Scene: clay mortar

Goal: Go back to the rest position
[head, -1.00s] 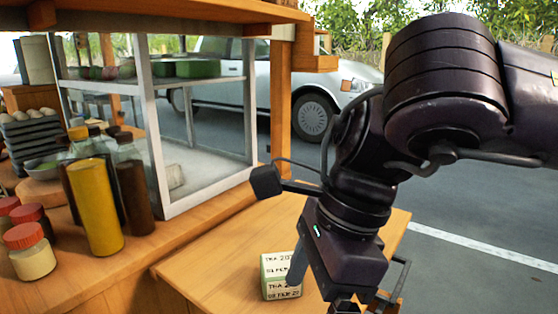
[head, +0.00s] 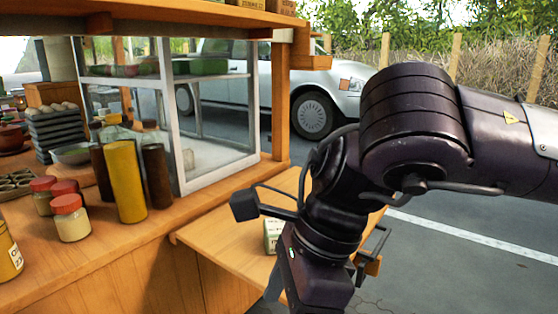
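My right arm comes in from the right, and its gripper (head: 315,283) hangs down over the wooden side shelf at the bottom of the head view. The fingertips run out of the frame, so I cannot see whether it is open or shut. A small green and white box with printed labels (head: 272,236) stands on the shelf (head: 225,236), partly hidden behind the gripper's wrist. I cannot tell whether the gripper touches it. My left gripper is not in view.
The wooden counter (head: 105,262) holds red-lidded jars (head: 70,218), a yellow bottle (head: 126,182), dark bottles (head: 157,177) and a glass display case (head: 215,165). A wooden post (head: 281,100) rises behind the shelf. Open pavement (head: 450,270) lies right, with a parked car (head: 330,88) behind.

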